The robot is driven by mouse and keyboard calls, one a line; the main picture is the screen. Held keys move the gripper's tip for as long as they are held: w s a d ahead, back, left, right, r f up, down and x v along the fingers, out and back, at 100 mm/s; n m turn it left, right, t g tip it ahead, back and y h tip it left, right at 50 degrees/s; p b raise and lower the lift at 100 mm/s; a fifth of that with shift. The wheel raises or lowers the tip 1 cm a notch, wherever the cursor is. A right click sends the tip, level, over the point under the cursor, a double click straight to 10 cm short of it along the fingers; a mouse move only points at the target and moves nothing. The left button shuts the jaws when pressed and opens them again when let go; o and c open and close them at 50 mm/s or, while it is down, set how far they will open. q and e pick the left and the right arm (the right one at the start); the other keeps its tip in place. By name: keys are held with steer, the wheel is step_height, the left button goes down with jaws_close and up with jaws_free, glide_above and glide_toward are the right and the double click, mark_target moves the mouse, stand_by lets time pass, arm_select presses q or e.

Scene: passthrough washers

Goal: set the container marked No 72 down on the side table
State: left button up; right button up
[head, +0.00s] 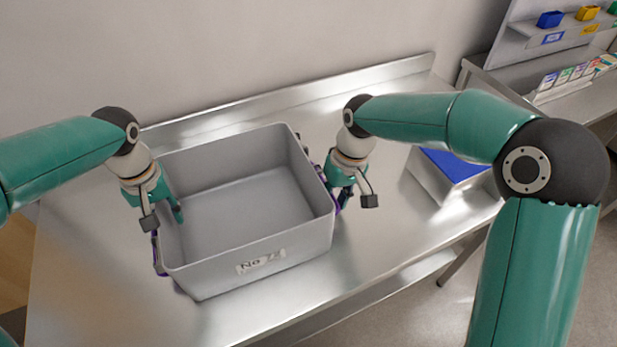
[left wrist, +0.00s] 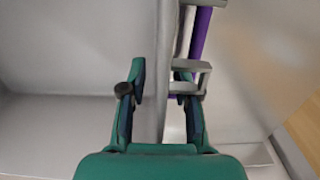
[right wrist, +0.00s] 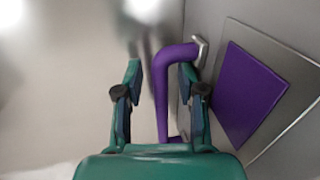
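The grey open-topped container (head: 238,195) marked No 72 stands upright and looks empty, with its label (head: 261,262) on the front wall. It appears to rest on a steel table. My left gripper (head: 165,215) is at its left wall; in the left wrist view the open fingers (left wrist: 160,85) straddle the wall rim, with a purple handle (left wrist: 200,45) beyond the right finger. My right gripper (head: 350,195) is at the right wall; in the right wrist view its open fingers (right wrist: 160,85) have the purple handle (right wrist: 163,95) between them, with gaps at the sides.
The steel table (head: 345,265) has a raised back edge along the wall. A grey box with a blue top (head: 455,163) stands right of the container. A second steel bench (head: 570,110) with cards, and a shelf with blue (head: 550,19) and yellow bins, is at the far right.

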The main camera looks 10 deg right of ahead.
arm_select(q)
steer(key=shift+r, duration=0.1)
step_height(320, 180, up, 12)
steer(key=shift+f, duration=0.25)
arm_select(e)
steer(key=shift+s+r, duration=0.1)
step_height(320, 180, up, 12)
steer(key=d, duration=0.2)
steer(key=shift+w+f, duration=0.25)
steer(key=shift+d, duration=0.1)
